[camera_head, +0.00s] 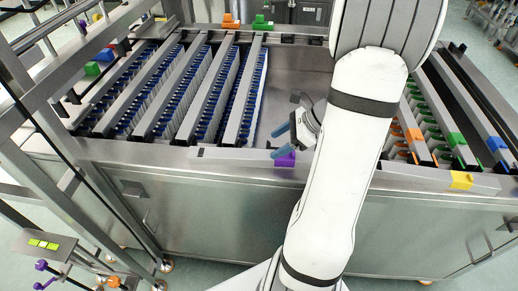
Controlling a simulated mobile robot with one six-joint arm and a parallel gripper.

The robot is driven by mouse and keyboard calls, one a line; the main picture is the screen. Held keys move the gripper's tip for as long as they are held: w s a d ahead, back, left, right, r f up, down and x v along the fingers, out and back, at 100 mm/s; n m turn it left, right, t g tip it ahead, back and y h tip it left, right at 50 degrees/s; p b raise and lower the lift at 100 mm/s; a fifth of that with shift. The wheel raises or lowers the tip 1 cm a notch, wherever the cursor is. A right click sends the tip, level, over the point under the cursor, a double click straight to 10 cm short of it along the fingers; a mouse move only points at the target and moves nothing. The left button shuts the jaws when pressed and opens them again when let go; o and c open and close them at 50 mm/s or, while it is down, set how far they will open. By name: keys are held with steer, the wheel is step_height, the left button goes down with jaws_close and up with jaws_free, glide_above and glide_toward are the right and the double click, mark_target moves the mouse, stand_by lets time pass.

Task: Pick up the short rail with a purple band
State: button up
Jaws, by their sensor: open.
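The short rail (235,153) with a purple band (285,159) lies lengthwise along the front ledge of the steel machine, left of my arm. It is grey, and the purple band is at its right end. My gripper (275,143) has two blue fingers, apart and pointing left. It appears close to the purple end, with the lower finger overlapping the rail's right part in the picture. I cannot tell whether it touches the rail. Nothing shows between the fingers.
Several long grey rails (213,90) with blue pieces fill the machine's left side. A similar short rail with a yellow band (461,180) lies on the right ledge. Orange (231,21) and green (262,22) blocks sit at the back. A bare steel area (295,78) lies behind my gripper.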

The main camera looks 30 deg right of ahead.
mark_target(262, 154)
steer(key=x, duration=0.3)
steer(key=p+x, duration=0.1)
steer(key=x, duration=0.3)
steer(key=shift+s+a+f, duration=0.1)
steer(key=shift+f, duration=0.25)
steer(key=c, duration=1.3)
